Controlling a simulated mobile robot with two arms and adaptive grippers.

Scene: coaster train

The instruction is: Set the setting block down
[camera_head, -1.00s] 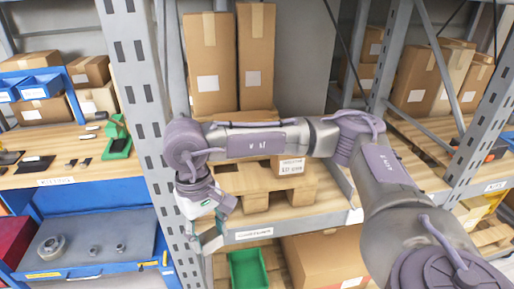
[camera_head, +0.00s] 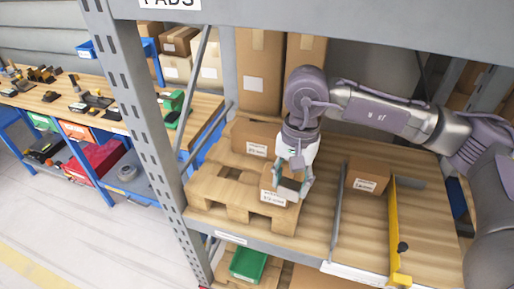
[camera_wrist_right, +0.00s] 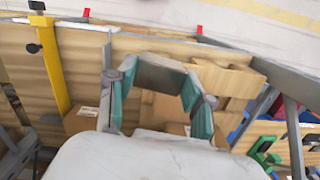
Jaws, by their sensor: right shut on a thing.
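The setting block (camera_head: 288,187) looks like a small grey-brown block, partly hidden between the fingers of my right gripper (camera_head: 292,182). The gripper points down and is shut on it, above the front part of the wooden pallet (camera_head: 215,190) on the shelf. In the right wrist view the block (camera_wrist_right: 160,76) spans the gap between the two teal finger pads. In the head view it overlaps a small labelled carton (camera_head: 272,198); I cannot tell whether they touch. My left gripper is not in view.
A grey bar (camera_head: 338,210) and a yellow bar (camera_head: 396,235) stand on the shelf, right of the gripper. A small carton (camera_head: 368,178) sits between them. Another carton (camera_head: 254,138) is at the pallet's back. The rack upright (camera_head: 135,110) is left. Bare shelf boards show between the bars.

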